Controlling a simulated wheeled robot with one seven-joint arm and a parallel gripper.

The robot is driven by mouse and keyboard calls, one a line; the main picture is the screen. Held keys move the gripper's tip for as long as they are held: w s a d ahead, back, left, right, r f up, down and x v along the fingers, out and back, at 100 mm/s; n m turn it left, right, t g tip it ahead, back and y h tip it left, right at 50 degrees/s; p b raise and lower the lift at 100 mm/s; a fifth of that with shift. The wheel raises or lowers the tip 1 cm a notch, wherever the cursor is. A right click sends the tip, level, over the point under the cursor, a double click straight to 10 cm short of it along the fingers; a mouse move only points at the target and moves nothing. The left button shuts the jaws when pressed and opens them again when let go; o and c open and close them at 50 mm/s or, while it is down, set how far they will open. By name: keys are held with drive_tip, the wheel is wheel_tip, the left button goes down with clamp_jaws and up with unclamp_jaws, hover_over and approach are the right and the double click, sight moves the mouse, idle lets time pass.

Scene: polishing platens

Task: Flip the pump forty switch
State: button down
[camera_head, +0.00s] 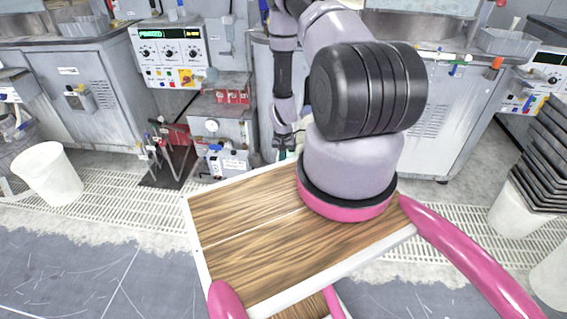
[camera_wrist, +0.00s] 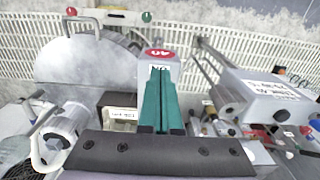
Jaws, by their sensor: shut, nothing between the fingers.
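In the wrist view, a grey box (camera_wrist: 140,67) carries a round red label (camera_wrist: 160,53) that appears to read 40. A small plate (camera_wrist: 158,68) that appears to read ON, upside down, sits just below it. My gripper (camera_wrist: 161,84) has two teal fingers pressed together, empty, with the tips over this box close to the ON plate. The fingers cover part of the box, and I cannot make out the switch lever or whether they touch it. In the head view my arm reaches down among the floor-level units, and the gripper is too small and hidden to read.
In the wrist view, a rounded grey housing (camera_wrist: 80,62) with knobbed rods stands left, and a labelled grey box (camera_wrist: 262,98) with fittings stands right. In the head view, a control panel (camera_head: 168,52), rods on a dark plate (camera_head: 172,168) and a white bucket (camera_head: 48,172) lie left.

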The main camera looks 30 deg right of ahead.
drive_tip(key=shift+f, duration=1.5)
idle(0.7)
wheel_tip(320, 180, up, 7)
idle(1.0)
idle(0.3)
